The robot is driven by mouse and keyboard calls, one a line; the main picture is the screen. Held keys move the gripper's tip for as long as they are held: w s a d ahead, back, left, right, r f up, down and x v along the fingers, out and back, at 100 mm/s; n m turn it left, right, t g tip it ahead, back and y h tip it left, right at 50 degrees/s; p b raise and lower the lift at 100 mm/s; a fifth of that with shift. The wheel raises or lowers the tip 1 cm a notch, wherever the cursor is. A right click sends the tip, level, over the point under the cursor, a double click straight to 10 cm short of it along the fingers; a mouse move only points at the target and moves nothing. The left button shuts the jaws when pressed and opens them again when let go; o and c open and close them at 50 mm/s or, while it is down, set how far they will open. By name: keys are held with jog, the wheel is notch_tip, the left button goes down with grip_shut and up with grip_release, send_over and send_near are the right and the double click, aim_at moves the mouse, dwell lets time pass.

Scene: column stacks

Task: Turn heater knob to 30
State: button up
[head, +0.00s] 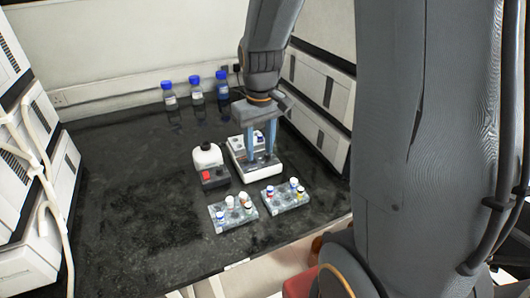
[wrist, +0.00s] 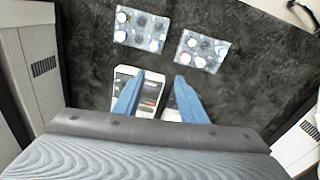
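A white box-shaped device (head: 264,174), which looks like the heater, sits on the dark bench below my gripper. In the wrist view my gripper (wrist: 160,76) is also open. I cannot tell whether the fingertips touch the device.
A smaller device (head: 207,160) with a red switch stands just left. Two vial racks, one left (head: 233,214) and one right (head: 285,196), lie in front. Blue-capped bottles (head: 196,89) stand at the back. White equipment (head: 318,100) lines the right. The bench's left part is clear.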

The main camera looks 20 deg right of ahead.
jog(key=n+b, duration=0.2)
jog(key=b, duration=0.1)
send_near(268, 156)
jog(key=shift+w+d+f+g, duration=0.1)
jog(key=shift+w+f+g, duration=0.15)
jog(key=shift+w, duration=0.2)
jog(key=shift+w+d+f+g, duration=0.15)
jog(key=shift+w+f, duration=0.1)
jog(key=shift+w, duration=0.2)
jog(key=shift+f+p, duration=0.8)
jog(key=shift+f, duration=2.95)
grip_shut()
